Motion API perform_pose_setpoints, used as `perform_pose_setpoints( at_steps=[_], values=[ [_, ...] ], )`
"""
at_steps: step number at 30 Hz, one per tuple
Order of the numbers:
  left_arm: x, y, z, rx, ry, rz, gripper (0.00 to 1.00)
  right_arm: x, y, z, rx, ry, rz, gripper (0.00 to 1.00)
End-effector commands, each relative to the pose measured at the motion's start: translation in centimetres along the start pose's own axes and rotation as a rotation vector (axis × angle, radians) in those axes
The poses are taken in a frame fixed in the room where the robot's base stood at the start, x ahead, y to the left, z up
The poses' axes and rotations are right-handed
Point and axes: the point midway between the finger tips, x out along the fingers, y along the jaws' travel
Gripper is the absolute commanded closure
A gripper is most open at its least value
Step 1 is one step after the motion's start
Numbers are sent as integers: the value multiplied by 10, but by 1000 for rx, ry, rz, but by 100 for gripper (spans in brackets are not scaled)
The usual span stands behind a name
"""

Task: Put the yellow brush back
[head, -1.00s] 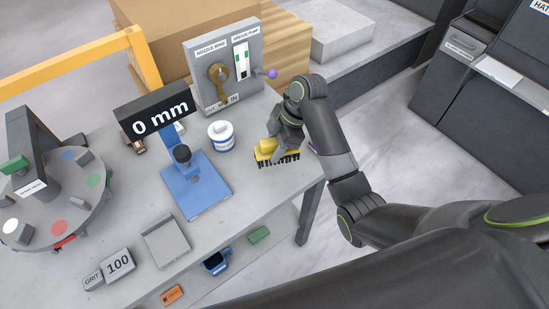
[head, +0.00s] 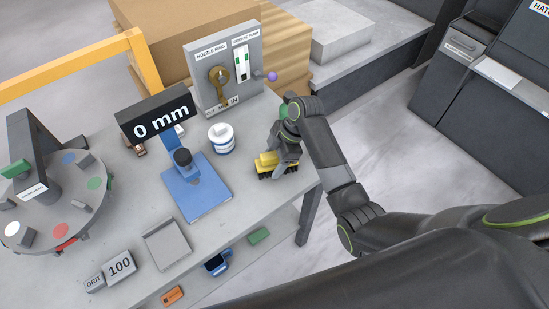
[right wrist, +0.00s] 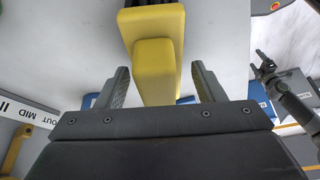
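The yellow brush (head: 266,160) is near the right part of the stone slab (head: 240,193), its dark bristles facing down. Its yellow handle also shows in the right wrist view (right wrist: 156,70). My right gripper (head: 281,157) is over the brush. In the wrist view my right fingers (right wrist: 157,88) stand apart on either side of the handle, with a gap on each side. A dark arm end, seemingly my left gripper (right wrist: 265,68), shows small at the right of the wrist view; its fingers are too small to read.
A white and blue pot (head: 221,139) and the blue gauge stand (head: 203,195) with a "0 mm" display are left of the brush. A grey empty tray (head: 167,245) lies nearer. The slab's right edge is close to the brush.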

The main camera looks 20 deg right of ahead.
Motion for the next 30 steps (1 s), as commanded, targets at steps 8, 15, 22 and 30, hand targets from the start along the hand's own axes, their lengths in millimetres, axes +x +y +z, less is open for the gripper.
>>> perform_pose_setpoints(
  at_steps=[8,15,22,30],
  values=[
    [-1,0,3,0,-5,0,24,-1,0,-1,0,0,0,38],
    [6,0,4,0,-5,0,24,-28,1,0,-2,-2,5,38],
    [8,0,4,0,-5,0,24,-87,1,-1,-2,-3,5,38],
    [-15,-2,1,0,-5,0,24,-120,0,-2,2,-1,-1,38]
  ],
)
